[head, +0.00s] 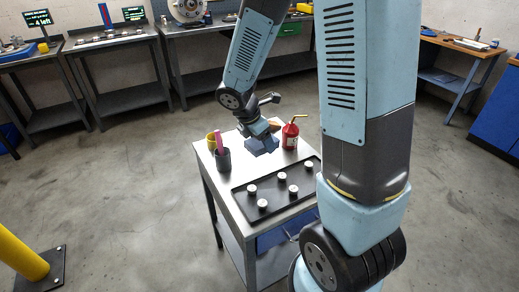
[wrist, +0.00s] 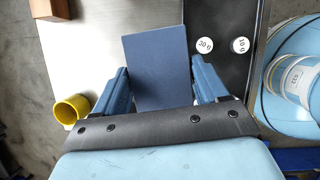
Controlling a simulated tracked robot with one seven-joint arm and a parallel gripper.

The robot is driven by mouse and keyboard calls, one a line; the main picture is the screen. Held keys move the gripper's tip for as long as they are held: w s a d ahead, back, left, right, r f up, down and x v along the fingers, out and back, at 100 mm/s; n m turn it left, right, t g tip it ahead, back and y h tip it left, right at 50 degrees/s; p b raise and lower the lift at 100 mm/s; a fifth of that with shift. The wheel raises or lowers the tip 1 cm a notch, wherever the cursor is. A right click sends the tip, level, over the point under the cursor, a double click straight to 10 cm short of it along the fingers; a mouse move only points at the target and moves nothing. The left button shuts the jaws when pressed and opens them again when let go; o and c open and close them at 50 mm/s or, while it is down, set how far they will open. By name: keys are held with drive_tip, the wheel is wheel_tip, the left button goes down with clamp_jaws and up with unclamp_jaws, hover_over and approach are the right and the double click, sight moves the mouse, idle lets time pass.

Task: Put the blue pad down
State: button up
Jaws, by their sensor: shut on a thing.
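The blue pad (wrist: 158,60) is a flat, dark blue rectangle, held between the two fingers of my gripper (wrist: 162,88) in the wrist view. The fingers are shut on its side edges, and its far end sticks out beyond them. In the head view my gripper (head: 262,141) is over the back part of a small metal table (head: 237,172), with the blue pad (head: 263,147) under it. I cannot tell whether the pad touches the table top.
A black tray (head: 244,206) with several white weights lies at the table's front. A red oil can (head: 290,136) stands right of my gripper. A dark cup (head: 223,160) with a pink thing and a yellow cup (wrist: 70,110) stand left. Workbenches line the walls.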

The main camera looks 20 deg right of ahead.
drive_tip(key=w+f, duration=0.2)
drive_tip(key=w+d+f, duration=0.1)
drive_tip(key=w+f, duration=0.3)
drive_tip(key=shift+w+d+f, duration=0.1)
drive_tip(key=shift+w+d, duration=0.15)
drive_tip(key=shift+w, duration=0.15)
drive_tip(key=shift+w+f, duration=0.2)
drive_tip(key=shift+f, duration=0.05)
drive_tip(key=shift+w+d+f, duration=0.1)
drive_tip(key=shift+w+f, duration=0.05)
drive_tip(key=shift+f, duration=0.65)
drive_tip(key=shift+w+f, duration=0.1)
drive_tip(key=shift+f, duration=0.7)
drive_tip(key=shift+f, duration=0.1)
drive_tip(key=o, duration=1.1)
